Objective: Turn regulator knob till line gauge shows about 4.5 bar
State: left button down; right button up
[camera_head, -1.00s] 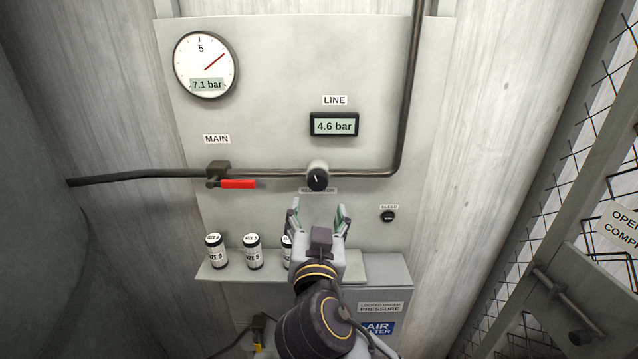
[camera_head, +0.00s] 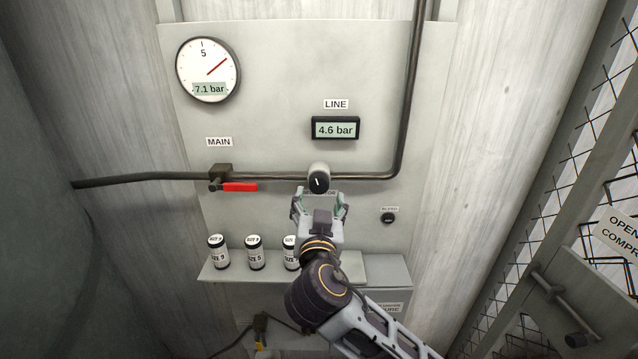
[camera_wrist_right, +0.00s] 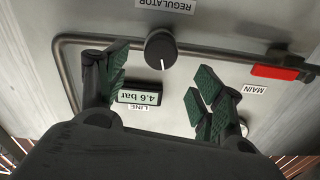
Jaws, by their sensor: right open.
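The regulator knob (camera_head: 318,182) is a black dial with a white pointer mark, set on the pipe at the middle of the panel. It also shows in the right wrist view (camera_wrist_right: 160,48), beyond the fingertips. The line gauge (camera_head: 335,128) is a small digital display reading 4.6 bar; it appears upside down in the wrist view (camera_wrist_right: 140,97). My right gripper (camera_head: 319,200) is open and empty, just below the knob in the head view. In the wrist view the knob lies between the directions of its two green-padded fingers, and I see no contact. My left gripper is not in view.
The main gauge (camera_head: 208,69) reads 7.1 bar. A red valve handle (camera_head: 240,187) sits on the pipe left of the knob. A small black bleed knob (camera_head: 388,218) is at lower right. Several labelled canisters (camera_head: 255,252) stand on a shelf (camera_head: 345,266) beneath.

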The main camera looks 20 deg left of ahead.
aim_at(318, 185)
jog(key=shift+p+x, duration=1.05)
jog(key=shift+x, duration=2.9)
jog(key=shift+f, duration=0.1)
jog(key=c, duration=1)
jog(key=shift+s+a+n+b, duration=0.2)
jog(key=shift+a+n+b, duration=0.1)
jog(key=shift+b, duration=1.05)
jog(key=shift+w+d+b, duration=0.1)
jog(key=shift+d+b, duration=0.05)
jog(key=shift+b, duration=0.75)
jog(key=shift+r, duration=0.2)
jog(key=o, duration=1)
jog(key=shift+w+f, duration=0.1)
